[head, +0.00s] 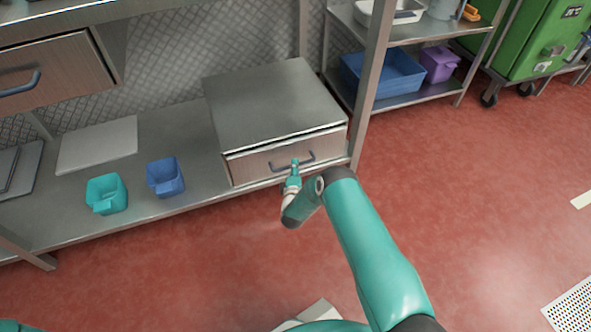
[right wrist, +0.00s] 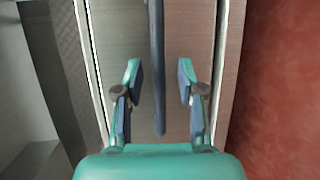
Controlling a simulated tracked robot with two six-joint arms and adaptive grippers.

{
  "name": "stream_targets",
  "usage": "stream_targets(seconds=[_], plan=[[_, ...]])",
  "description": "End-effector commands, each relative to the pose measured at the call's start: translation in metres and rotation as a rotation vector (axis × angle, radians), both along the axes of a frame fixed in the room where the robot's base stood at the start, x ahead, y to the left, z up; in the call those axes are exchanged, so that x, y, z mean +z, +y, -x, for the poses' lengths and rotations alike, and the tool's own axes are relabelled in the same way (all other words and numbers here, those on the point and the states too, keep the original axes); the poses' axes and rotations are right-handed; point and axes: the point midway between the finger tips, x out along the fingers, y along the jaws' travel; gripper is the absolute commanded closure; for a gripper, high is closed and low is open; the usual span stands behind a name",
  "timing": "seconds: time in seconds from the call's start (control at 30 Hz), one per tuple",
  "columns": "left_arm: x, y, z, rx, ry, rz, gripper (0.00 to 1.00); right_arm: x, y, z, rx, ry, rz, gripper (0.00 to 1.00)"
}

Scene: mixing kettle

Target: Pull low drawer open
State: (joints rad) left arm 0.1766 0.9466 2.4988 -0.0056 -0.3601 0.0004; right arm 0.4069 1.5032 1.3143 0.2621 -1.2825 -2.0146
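The low drawer (head: 258,164) has a wood-look front and sits in a metal cabinet (head: 275,101) on the lower shelf. Its front looks shut or nearly shut, with a dark gap along the top. A dark blue bar handle (head: 306,158) runs across the front. My right gripper (head: 295,164) is at the handle. In the right wrist view the handle (right wrist: 157,70) passes between the two open fingers of the right gripper (right wrist: 160,83), with space on both sides. The drawer front (right wrist: 120,35) fills the background there. My left gripper is not in view.
A teal container (head: 106,194) and a blue container (head: 165,178) stand on the shelf left of the drawer. A table leg (head: 369,85) stands just right of the cabinet. An upper drawer (head: 55,70) is at top left. The red floor in front is clear.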

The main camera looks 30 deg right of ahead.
Motion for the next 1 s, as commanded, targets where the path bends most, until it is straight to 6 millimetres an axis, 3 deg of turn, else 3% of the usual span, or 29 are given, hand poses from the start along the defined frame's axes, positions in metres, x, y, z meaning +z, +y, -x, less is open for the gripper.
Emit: stream_targets(seconds=[0.2, 0.5, 0.53, 0.77, 1.0], plan=[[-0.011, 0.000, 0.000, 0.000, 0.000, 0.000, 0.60, -0.005, -0.012, -0.015, -0.001, -0.001, -0.001, 0.61], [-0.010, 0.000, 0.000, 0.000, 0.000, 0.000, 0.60, -0.004, -0.013, -0.017, -0.001, 0.001, 0.000, 0.61], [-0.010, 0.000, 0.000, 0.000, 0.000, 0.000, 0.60, -0.004, -0.013, -0.017, -0.001, 0.001, 0.000, 0.63], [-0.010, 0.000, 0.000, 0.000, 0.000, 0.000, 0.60, -0.004, -0.013, -0.017, -0.001, 0.000, -0.001, 1.00], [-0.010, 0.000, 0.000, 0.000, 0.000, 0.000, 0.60, -0.005, -0.013, -0.016, -0.001, 0.002, -0.002, 1.00]])
